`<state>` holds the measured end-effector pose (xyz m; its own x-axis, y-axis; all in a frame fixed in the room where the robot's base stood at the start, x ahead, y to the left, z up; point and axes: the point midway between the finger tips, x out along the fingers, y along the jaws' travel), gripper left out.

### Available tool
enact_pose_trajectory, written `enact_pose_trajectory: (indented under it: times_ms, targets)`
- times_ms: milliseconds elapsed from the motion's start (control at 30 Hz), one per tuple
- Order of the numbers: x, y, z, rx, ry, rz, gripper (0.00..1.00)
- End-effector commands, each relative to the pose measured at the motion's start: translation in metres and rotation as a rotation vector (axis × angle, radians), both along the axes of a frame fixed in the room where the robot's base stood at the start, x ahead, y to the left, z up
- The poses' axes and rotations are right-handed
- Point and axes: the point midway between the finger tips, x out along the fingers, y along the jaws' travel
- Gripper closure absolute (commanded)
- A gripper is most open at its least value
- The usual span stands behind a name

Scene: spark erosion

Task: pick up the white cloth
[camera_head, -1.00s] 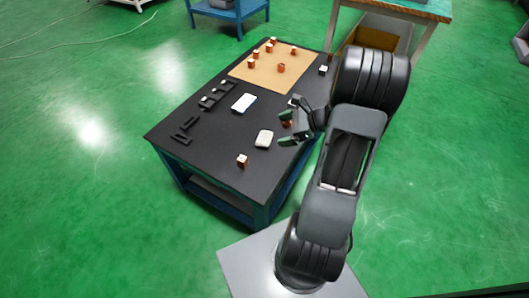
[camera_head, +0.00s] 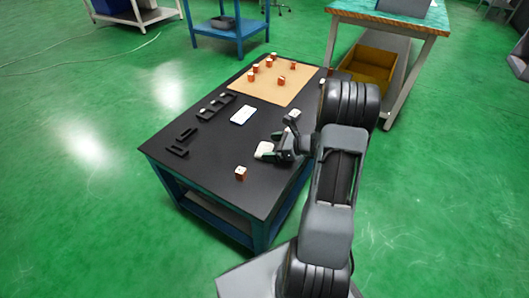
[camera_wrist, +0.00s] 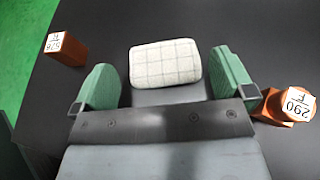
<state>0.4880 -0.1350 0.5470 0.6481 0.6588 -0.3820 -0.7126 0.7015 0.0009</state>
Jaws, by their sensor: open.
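The white cloth (camera_wrist: 165,62) is a folded, rounded pad with a faint grid pattern. It lies on the black tabletop, and in the head view (camera_head: 263,149) it is near the table's right side. My gripper (camera_wrist: 165,80) is open, with one green-padded finger on each side of the cloth's near end. A gap shows between each finger and the cloth, and nothing is held. In the head view, my gripper (camera_head: 279,147) is right beside the cloth and partly covers it. Whether the fingertips are down at table height is hard to tell.
A copper block (camera_wrist: 67,50) with a white label stands left of the cloth. Another labelled copper piece (camera_wrist: 284,106) is close outside the right finger. A tan mat (camera_head: 262,85) with several copper pieces, a white-topped pad (camera_head: 243,115) and black holders (camera_head: 183,143) occupy the table.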

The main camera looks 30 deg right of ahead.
Motion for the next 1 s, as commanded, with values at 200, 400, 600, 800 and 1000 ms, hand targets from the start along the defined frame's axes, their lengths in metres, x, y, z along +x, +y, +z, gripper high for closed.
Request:
enact_pose_trajectory:
  times_ms: [200, 400, 600, 800, 1000]
  targets:
    - [0.02, 0.019, -0.016, -0.002, -0.001, 0.005, 0.0]
    - [0.03, 0.029, -0.019, -0.001, 0.0, 0.003, 0.0]
    - [0.031, 0.03, -0.019, -0.001, 0.0, 0.001, 0.0]
    - [0.031, 0.03, -0.019, -0.001, 0.0, 0.001, 0.13]
    - [0.031, 0.03, -0.019, -0.001, 0.0, 0.001, 0.33]
